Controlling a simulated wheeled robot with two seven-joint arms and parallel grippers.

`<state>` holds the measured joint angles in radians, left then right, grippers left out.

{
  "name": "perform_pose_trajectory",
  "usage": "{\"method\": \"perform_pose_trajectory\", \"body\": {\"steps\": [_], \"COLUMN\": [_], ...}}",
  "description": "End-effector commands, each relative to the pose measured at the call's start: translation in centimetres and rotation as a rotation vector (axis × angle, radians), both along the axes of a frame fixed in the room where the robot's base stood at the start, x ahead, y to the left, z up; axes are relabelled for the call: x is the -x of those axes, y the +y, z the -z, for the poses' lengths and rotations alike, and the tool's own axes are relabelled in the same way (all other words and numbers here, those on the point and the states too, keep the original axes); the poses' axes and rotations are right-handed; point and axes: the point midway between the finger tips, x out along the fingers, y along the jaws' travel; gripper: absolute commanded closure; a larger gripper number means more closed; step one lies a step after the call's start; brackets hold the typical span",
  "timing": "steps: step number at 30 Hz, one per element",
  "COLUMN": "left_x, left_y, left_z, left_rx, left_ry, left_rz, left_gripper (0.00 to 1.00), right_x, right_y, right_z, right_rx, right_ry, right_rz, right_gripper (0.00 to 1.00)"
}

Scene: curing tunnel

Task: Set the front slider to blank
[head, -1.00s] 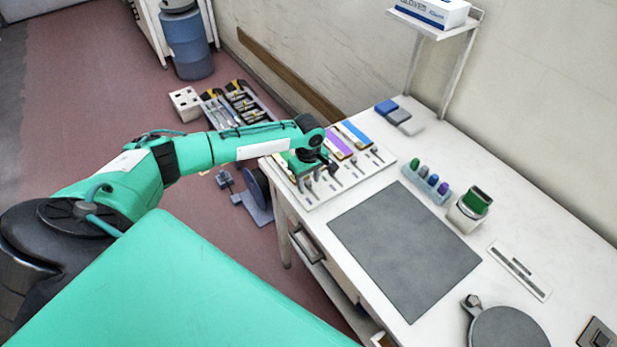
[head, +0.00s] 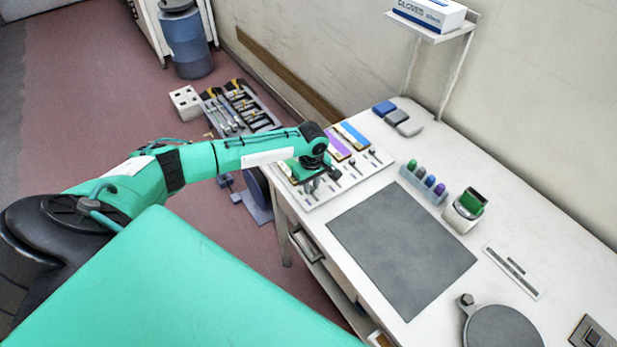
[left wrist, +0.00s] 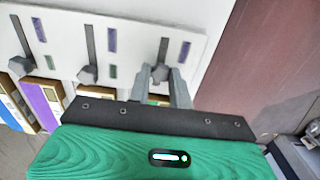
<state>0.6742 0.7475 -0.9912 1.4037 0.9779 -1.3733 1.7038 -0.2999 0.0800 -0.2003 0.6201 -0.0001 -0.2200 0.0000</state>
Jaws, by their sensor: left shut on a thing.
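A white slider panel (head: 345,187) lies at the left end of the table in the head view. It has a row of slots with grey knobs, colour marks and coloured strips. My left gripper (head: 309,187) is over its front end, hiding the front slider there. In the left wrist view, the gripper's fingers (left wrist: 165,86) are shut on the grey knob of the front slider (left wrist: 161,72). The knob is at the near end of its slot, with a purple mark (left wrist: 185,50) beside the slot. Which mark means blank cannot be read. My right gripper is out of view.
Other slider knobs (left wrist: 88,73) stand close beside the held one. A grey mat (head: 400,250), a rack of coloured pegs (head: 424,184) and a white holder with a green top (head: 466,210) are on the table. The panel's front end is near the table edge.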

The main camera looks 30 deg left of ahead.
Motion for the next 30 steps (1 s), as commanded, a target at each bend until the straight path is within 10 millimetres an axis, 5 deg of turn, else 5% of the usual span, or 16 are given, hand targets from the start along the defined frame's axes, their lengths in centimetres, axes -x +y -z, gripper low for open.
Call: {"method": "perform_pose_trajectory", "body": {"steps": [9,10,13,23,30], "left_x": [0.1,0.1,0.1,0.1,0.0], "left_y": [-0.2,-0.2,-0.2,-0.2,-0.2], "left_z": [0.0,0.0,0.0,-0.3,-3.7], "left_rx": [0.001,0.001,0.001,0.000,0.002], "left_ry": [0.000,0.000,0.000,0.000,-0.004], "left_rz": [-0.001,-0.001,-0.001,0.000,0.001], "left_gripper": [1.00,0.75,0.57,0.57,0.57], "right_x": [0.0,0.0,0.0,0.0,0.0], "right_y": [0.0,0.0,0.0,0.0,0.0], "right_z": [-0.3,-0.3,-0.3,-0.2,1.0], "right_rx": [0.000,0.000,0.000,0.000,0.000], "right_ry": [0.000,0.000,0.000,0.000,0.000], "right_rz": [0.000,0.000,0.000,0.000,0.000], "right_gripper": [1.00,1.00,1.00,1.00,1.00]}}
